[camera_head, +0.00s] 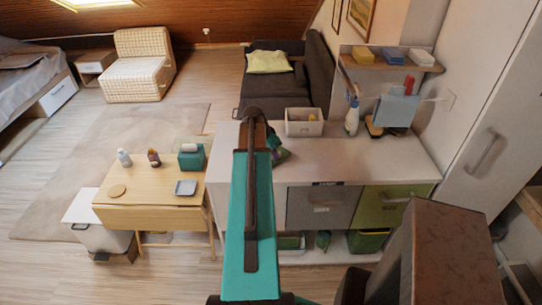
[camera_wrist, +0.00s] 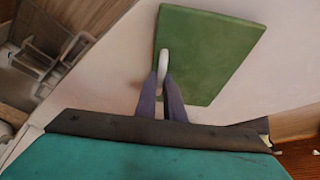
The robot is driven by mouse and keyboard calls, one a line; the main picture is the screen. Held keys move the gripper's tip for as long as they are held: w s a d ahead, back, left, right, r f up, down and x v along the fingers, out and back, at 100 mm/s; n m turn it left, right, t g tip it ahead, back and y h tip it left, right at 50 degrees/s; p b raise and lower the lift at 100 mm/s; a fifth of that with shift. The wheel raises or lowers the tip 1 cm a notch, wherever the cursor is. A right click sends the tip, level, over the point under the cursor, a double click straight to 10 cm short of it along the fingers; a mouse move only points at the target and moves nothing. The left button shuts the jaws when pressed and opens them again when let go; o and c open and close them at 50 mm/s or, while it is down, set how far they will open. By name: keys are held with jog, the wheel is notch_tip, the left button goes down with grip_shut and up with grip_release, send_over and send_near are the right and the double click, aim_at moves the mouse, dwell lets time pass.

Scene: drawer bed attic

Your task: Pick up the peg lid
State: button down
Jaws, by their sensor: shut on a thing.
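The peg lid (camera_wrist: 212,50) shows in the wrist view as a flat green rectangular panel, with a white rounded peg (camera_wrist: 164,58) at its near left edge. My gripper (camera_wrist: 161,80) is shut on the white peg, its two dark fingers close together around it. The panel lies just beyond the fingertips over a pale surface; I cannot tell whether it touches that surface. In the head view my teal arm hides most of the gripper, and only a dark part shows beside it above the white counter.
The white counter (camera_head: 350,158) has a white bin (camera_head: 304,122), a spray bottle (camera_head: 352,117) and a light blue panel (camera_head: 396,111) at the back. A wooden table (camera_head: 150,180) with small items stands left. Tall white cabinet doors (camera_head: 490,120) rise at right.

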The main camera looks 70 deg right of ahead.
jog(key=shift+r+b, duration=0.95)
jog(key=shift+r, duration=0.55)
jog(key=shift+s+a+r, duration=0.15)
jog(key=shift+s+a, duration=0.1)
jog(key=s+a+b, duration=0.8)
jog(key=s, duration=0.2)
jog(key=shift+a+r, duration=0.15)
jog(key=shift+r, duration=0.3)
jog(key=b, duration=0.4)
jog(key=shift+s+a, duration=0.25)
jog(key=shift+s, duration=0.1)
jog(key=b, duration=0.2)
jog(key=shift+s+a+r+b, duration=0.1)
jog(key=shift+s+a+b, duration=0.15)
jog(key=shift+b, duration=0.1)
jog(key=shift+a+b, duration=0.1)
jog(key=shift+b, duration=0.2)
jog(key=shift+s+a+r+b, duration=0.2)
jog(key=shift+r+b, duration=0.05)
jog(key=shift+b, duration=0.35)
